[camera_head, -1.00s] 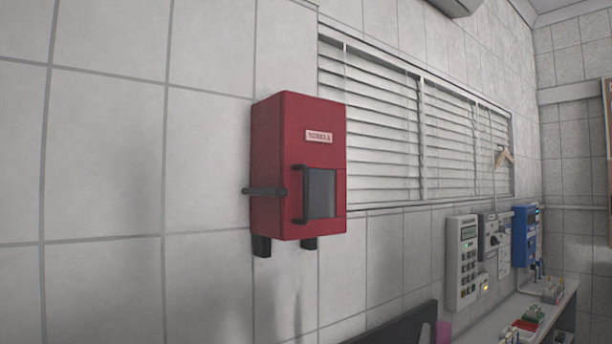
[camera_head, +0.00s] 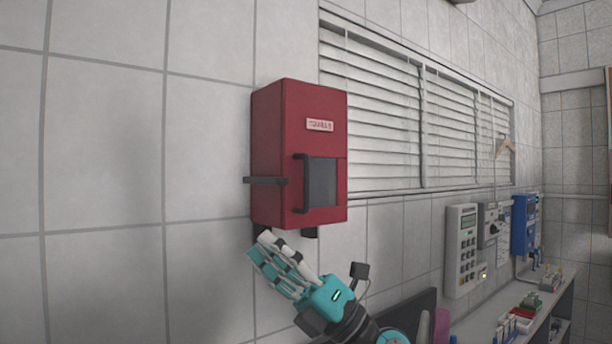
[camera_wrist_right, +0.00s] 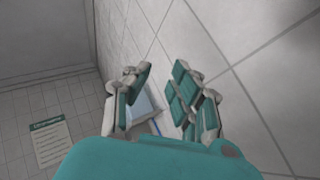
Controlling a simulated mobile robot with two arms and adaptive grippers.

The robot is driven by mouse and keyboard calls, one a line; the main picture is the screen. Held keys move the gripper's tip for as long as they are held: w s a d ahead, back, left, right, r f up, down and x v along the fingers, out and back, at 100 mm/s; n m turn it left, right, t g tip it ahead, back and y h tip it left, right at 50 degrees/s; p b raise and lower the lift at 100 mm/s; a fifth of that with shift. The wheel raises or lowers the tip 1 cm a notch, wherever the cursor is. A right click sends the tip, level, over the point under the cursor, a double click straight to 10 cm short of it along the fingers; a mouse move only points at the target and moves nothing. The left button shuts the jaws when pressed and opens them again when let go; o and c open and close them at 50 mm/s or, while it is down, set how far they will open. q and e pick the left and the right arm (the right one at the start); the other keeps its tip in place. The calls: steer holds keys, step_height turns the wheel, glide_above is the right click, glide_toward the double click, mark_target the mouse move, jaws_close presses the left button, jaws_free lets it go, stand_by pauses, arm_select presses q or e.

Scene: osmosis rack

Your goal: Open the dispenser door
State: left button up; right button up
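The dispenser (camera_head: 275,150) is a red box on the tiled wall, with a small label on its front. Its door (camera_head: 322,185) has a dark window and a dark vertical handle (camera_head: 301,183), and looks shut. A dark bar sticks out at its left side. My right gripper (camera_head: 264,248) is just below the dispenser, in front of the wall. In the right wrist view its fingers (camera_wrist_right: 157,98) are spread apart with nothing held between them. My left gripper is in neither view.
A window with blinds (camera_head: 370,110) is right of the dispenser. Wall devices (camera_head: 463,248) and a bench (camera_head: 490,325) with small items stand farther right. The wall left of the dispenser is bare. A printed sheet (camera_wrist_right: 50,142) shows in the wrist view.

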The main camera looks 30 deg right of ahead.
step_height(320, 180, up, 5)
steer(key=s+n+g+h, duration=0.1)
steer(key=s+n+g, duration=0.1)
steer(key=n+g, duration=0.35)
steer(key=t+h, duration=0.4)
steer(key=h, duration=0.9)
glide_toward(309, 175)
steer(key=shift+m, duration=0.45)
steer(key=p+x, duration=0.7)
steer(key=x, duration=0.2)
steer(key=shift+w+r, duration=0.2)
steer(key=shift+w+a+f, duration=0.15)
steer(key=shift+w+a, duration=0.05)
steer(key=shift+w, duration=0.45)
steer(key=shift+c, duration=0.4)
jaws_close()
